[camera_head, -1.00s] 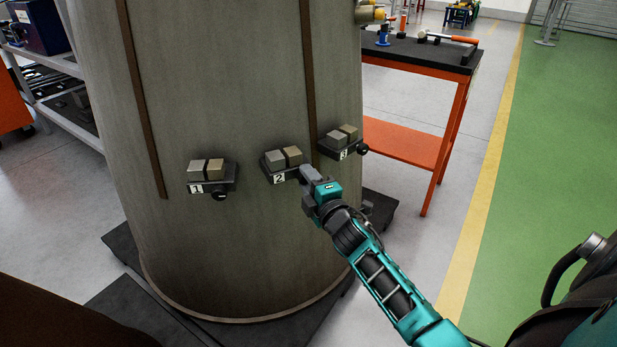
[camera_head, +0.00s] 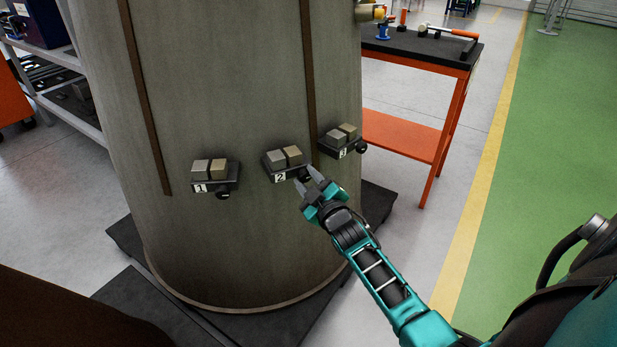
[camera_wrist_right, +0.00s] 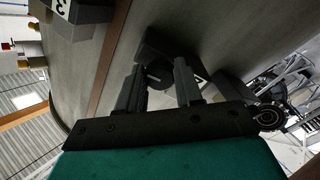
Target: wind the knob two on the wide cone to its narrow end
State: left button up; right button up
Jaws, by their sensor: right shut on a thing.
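The wide cone (camera_head: 240,225) is a large grey-brown shell standing in the middle of the head view. A small dark unit labelled 2 (camera_head: 279,177) sits on its side with two blocks on top. Knob two (camera_head: 304,175) is the small black round knob at that unit's right end. My right gripper (camera_head: 307,175) is at the knob with one finger on each side, shut on it. The right wrist view shows the knob (camera_wrist_right: 159,77) between the fingers (camera_wrist_right: 158,88), partly hidden by them. My left gripper is not in view.
Similar units labelled 1 (camera_head: 200,188) and 3 (camera_head: 342,154) sit on either side on the cone. An orange table (camera_head: 405,138) with a black top and tools stands behind at right. A shelf rack (camera_head: 62,105) is at left.

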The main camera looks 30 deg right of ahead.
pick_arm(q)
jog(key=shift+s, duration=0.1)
pick_arm(e)
jog(key=shift+m, duration=0.4)
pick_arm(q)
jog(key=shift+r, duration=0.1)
pick_arm(e)
jog(key=o, duration=1)
jog(key=shift+o, duration=0.2)
jog(key=shift+s+a, duration=0.1)
jog(key=shift+s, duration=0.4)
pick_arm(q)
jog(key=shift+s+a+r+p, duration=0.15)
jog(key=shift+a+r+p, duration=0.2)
jog(key=shift+p, duration=0.65)
pick_arm(e)
jog(key=s+a, duration=0.1)
jog(key=s, duration=1)
jog(key=shift+s+a, duration=0.4)
